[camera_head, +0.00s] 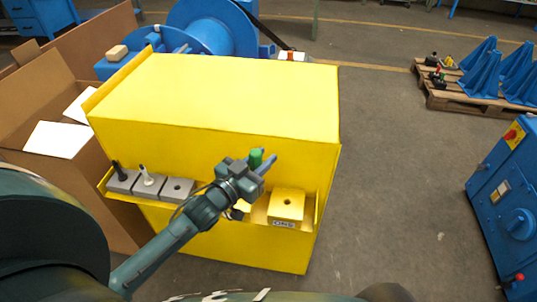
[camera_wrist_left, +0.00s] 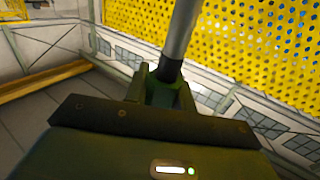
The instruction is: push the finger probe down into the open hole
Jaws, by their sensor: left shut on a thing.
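My left gripper (camera_head: 264,164) is in front of the yellow cabinet's face, above the ledge. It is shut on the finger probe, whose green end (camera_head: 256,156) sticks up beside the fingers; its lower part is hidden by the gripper. In the left wrist view a grey rod with a black collar (camera_wrist_left: 179,40) stands between the fingers (camera_wrist_left: 165,88). On the ledge, a yellow block (camera_head: 286,205) with an open round hole in its top is right of the gripper. A grey block (camera_head: 177,189) with a dark hole is to its left. My right gripper is out of view.
Two more grey blocks on the ledge hold a black peg (camera_head: 118,170) and a white peg (camera_head: 146,176). The yellow cabinet (camera_head: 220,95) rises behind the ledge. An open cardboard box (camera_head: 40,95) is at left, and a blue machine (camera_head: 510,190) at right. Floor between is clear.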

